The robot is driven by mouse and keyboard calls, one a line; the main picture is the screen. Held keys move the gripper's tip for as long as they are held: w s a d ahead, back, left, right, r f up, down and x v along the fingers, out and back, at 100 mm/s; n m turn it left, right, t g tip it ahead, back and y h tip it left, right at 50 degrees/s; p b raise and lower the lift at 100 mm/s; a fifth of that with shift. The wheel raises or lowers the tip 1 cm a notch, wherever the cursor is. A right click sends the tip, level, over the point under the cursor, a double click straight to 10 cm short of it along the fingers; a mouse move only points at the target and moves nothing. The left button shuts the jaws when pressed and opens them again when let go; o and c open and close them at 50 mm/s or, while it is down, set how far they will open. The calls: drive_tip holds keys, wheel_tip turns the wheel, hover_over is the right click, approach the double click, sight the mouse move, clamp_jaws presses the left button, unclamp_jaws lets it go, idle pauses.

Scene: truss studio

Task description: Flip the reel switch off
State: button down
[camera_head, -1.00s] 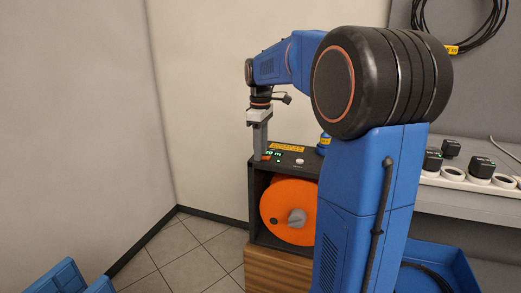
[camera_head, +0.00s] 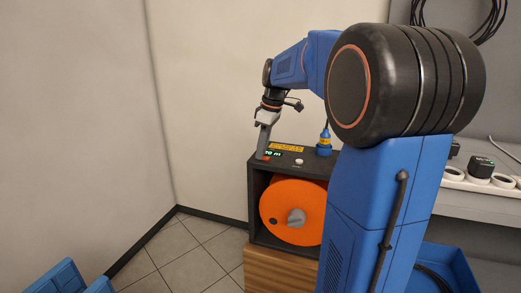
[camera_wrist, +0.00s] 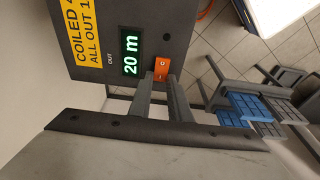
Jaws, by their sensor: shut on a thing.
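The cable reel is an orange drum (camera_head: 292,210) in a dark housing (camera_head: 254,205) on a wooden base. On the housing's top, by its left end, is a small orange rocker switch (camera_wrist: 162,68) beside a green display (camera_wrist: 130,55) reading "20 m". My gripper (camera_wrist: 161,77) has its two grey fingertips on either side of the switch, shut on it. In the head view my gripper (camera_head: 262,156) leans, its tips down at the housing's top left; the fingers mostly hide the switch there.
A bench with a white socket strip (camera_head: 470,181) is at the right, with a blue bin (camera_head: 440,258) below. The floor at left is open.

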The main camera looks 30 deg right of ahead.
drive_tip(key=shift+s+t, duration=0.1)
drive_tip(key=shift+t, duration=0.2)
drive_tip(key=c, duration=1.6)
unclamp_jaws()
drive_tip(key=shift+c, duration=0.2)
drive_tip(key=shift+d+r, duration=0.1)
drive_tip(key=shift+r, duration=0.05)
drive_tip(key=v, duration=1.7)
drive_tip(key=shift+d, duration=0.2)
